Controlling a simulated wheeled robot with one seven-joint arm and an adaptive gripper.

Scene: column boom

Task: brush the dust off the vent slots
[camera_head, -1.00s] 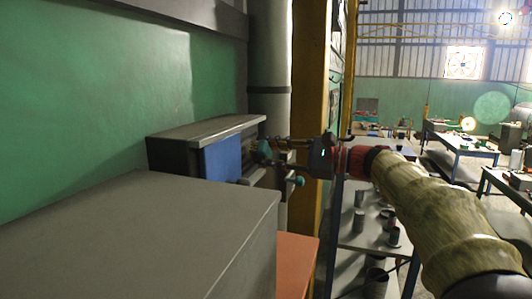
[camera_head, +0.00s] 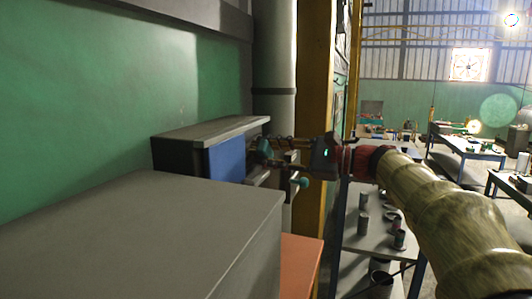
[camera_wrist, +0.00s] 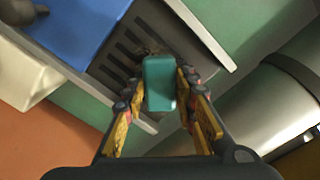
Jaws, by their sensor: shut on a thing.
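The vent slots (camera_wrist: 122,48) are dark parallel slits in a grey panel, upper middle of the wrist view. A brownish patch lies on the slots just past the brush. My gripper (camera_wrist: 160,88) is shut on a teal block-like handle, which I take for the brush (camera_wrist: 159,84). Its far end lies over the slots; whether it touches them I cannot tell. In the head view my gripper (camera_head: 283,160) is at the right end of the box.
A large grey cabinet (camera_head: 150,225) stands in front of the box. A grey pipe (camera_head: 273,70) and a yellow post (camera_head: 314,75) rise behind it. A shelf with several cans (camera_head: 372,235) is below my arm. Workbenches (camera_head: 466,145) stand far right.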

